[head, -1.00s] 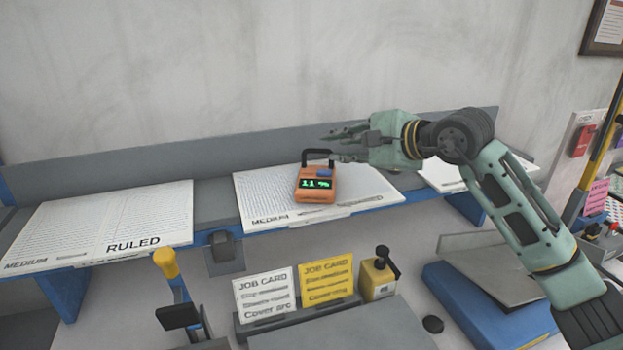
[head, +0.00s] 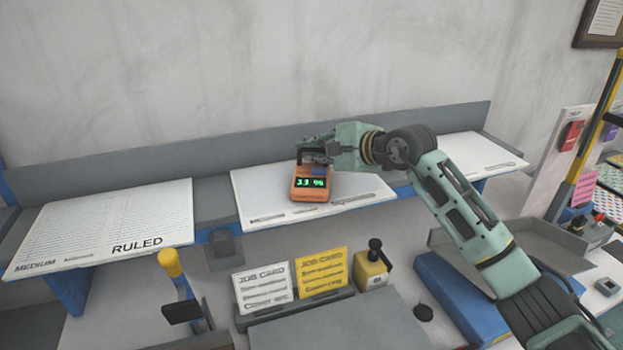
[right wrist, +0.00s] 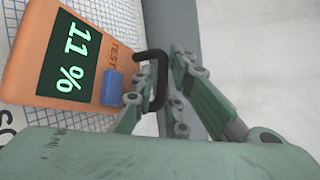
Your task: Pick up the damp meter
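The damp meter (head: 311,184) is an orange box with a green lit display, a blue button and a black loop handle. In the right wrist view the meter (right wrist: 62,55) reads 11 %. My right gripper (head: 312,148) is at the handle, behind the meter. In the right wrist view its fingers (right wrist: 163,75) lie on either side of the handle's outer bar, drawn close together. I cannot tell whether both fingers press on the bar. My left gripper is not in view.
The middle page (head: 262,200) lies on a grey-blue shelf between a RULED page (head: 100,225) and another page (head: 480,160). A grey backboard (head: 200,150) runs behind.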

